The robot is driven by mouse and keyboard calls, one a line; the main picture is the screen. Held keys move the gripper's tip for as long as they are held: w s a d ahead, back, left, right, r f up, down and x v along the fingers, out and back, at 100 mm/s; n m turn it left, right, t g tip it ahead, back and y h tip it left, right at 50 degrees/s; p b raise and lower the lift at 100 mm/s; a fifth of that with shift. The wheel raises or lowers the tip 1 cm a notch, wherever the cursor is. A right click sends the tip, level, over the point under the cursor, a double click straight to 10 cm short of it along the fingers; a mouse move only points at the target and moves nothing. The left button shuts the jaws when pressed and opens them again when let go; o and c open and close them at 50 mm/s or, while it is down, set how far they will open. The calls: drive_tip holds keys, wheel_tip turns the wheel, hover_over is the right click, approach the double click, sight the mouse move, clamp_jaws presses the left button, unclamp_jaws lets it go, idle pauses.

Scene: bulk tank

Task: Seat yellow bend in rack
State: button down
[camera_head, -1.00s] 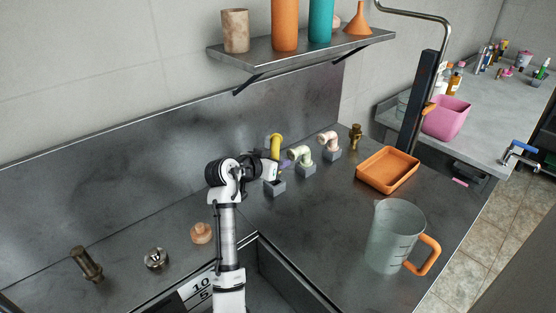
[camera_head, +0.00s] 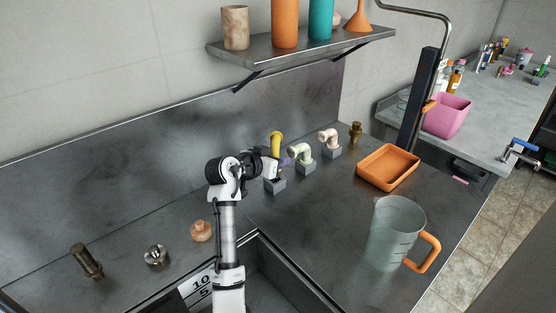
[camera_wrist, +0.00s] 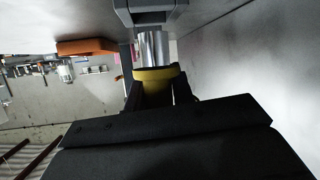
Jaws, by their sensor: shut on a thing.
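The yellow bend (camera_head: 277,143) stands at the near end of a row of grey blocks, above the nearest block (camera_head: 275,186). My gripper (camera_head: 272,169) is shut on it from the left. In the wrist view, the yellow bend (camera_wrist: 155,74) shows between the dark fingers (camera_wrist: 158,92), with a shiny metal tube beyond it and a grey block (camera_wrist: 150,12) past that.
A pale green bend (camera_head: 300,151) and a pale pink bend (camera_head: 328,136) sit on the neighbouring blocks. A brass fitting (camera_head: 355,133) stands behind them. An orange tray (camera_head: 388,168) and a clear jug (camera_head: 396,235) are to the right. A shelf (camera_head: 300,52) hangs above.

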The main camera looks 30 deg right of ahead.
drive_tip(key=shift+f+b, duration=1.4)
drive_tip(key=shift+f, duration=0.6)
drive_tip(key=c, duration=1.1)
unclamp_jaws()
drive_tip(key=shift+a+r, duration=0.1)
drive_tip(key=shift+a, duration=0.05)
